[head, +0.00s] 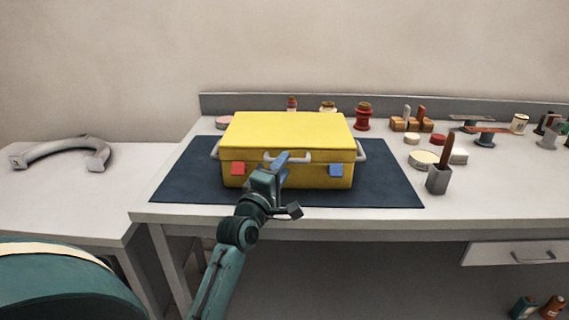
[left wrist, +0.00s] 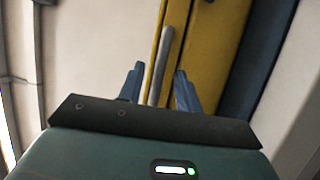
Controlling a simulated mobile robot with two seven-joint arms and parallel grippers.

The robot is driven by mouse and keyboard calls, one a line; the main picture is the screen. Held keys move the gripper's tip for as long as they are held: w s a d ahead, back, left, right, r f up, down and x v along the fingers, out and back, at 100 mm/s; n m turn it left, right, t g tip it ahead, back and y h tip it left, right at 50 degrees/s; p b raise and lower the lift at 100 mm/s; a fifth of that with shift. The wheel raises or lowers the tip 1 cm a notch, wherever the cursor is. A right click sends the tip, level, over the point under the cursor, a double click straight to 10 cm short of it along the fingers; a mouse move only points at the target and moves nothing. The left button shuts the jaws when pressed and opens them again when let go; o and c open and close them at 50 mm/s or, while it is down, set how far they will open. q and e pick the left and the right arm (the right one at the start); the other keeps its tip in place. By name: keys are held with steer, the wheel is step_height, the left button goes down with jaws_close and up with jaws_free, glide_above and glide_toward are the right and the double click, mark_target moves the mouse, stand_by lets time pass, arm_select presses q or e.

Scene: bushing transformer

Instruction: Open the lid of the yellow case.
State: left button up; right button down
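The yellow case (head: 245,173) stands on a dark blue mat with its lid (head: 290,130) shut. Its front carries a grey handle (head: 300,157), a red latch (head: 238,169) on the left and a blue latch (head: 336,170) on the right. My left gripper (head: 281,160) is at the front handle. In the left wrist view its two blue fingers (left wrist: 159,85) are apart, with the grey handle bar (left wrist: 160,62) between them and gaps on both sides. The gripper partly hides the case's front in the head view. My right gripper is not in view.
The mat (head: 395,190) lies on a white table (head: 480,193). Jars, a grey cup (head: 437,180) with a brush and other small items stand to the right. A grey curved part (head: 65,148) lies on the left table. A low ledge runs behind.

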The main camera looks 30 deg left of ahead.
arm_select(q)
steer(key=shift+x, duration=0.8)
steer(key=shift+c, duration=0.2)
jaws_close()
